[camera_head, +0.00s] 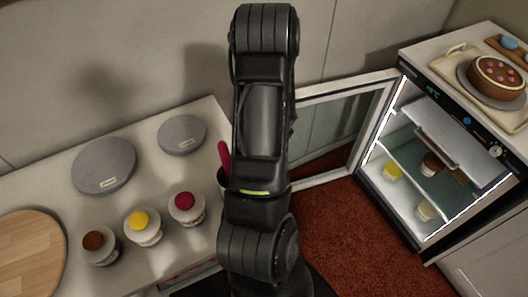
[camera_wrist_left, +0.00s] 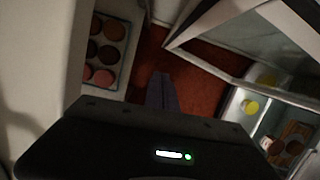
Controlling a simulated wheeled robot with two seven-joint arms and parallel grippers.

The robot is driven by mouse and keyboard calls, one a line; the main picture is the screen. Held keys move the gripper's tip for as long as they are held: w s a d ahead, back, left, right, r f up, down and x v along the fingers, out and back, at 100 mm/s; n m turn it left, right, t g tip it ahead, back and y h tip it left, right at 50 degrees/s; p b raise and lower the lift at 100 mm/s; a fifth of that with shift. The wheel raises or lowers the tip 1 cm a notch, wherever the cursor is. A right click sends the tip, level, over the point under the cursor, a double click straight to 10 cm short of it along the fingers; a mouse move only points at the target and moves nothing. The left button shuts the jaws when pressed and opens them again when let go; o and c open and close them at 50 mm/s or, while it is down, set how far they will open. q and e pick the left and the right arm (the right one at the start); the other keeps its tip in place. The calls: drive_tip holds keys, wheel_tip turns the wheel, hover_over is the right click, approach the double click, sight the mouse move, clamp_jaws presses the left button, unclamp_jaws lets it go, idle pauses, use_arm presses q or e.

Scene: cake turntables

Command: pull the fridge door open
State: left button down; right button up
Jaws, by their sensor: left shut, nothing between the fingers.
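The fridge (camera_head: 420,165) stands at the right in the head view, with its lit inside showing. Its glass door (camera_head: 340,117) stands wide open, swung out to the left. My arm in the middle of the head view hides the door's left end. In the left wrist view, the open door (camera_wrist_left: 215,50) is at the upper right and the lit fridge inside (camera_wrist_left: 240,110) is at the lower right. My left gripper (camera_wrist_left: 162,90) is shut and empty, over the red floor, apart from the door. Its fingertips do not show in the head view. My right gripper is in neither view.
A counter (camera_head: 60,200) at the left holds grey turntables (camera_head: 104,166), several topped cups (camera_head: 143,227) and a wooden board (camera_head: 30,255). A chocolate cake (camera_head: 497,78) sits on top of the fridge. Red floor (camera_head: 340,230) lies clear before the fridge. A muffin tray (camera_wrist_left: 107,50) shows in the wrist view.

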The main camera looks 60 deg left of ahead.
use_arm(q)
drive_tip(key=p+v, duration=0.1)
drive_tip(key=v, duration=0.6)
drive_tip(key=shift+s+a, duration=0.1)
drive_tip(key=shift+s, duration=0.05)
idle(0.4)
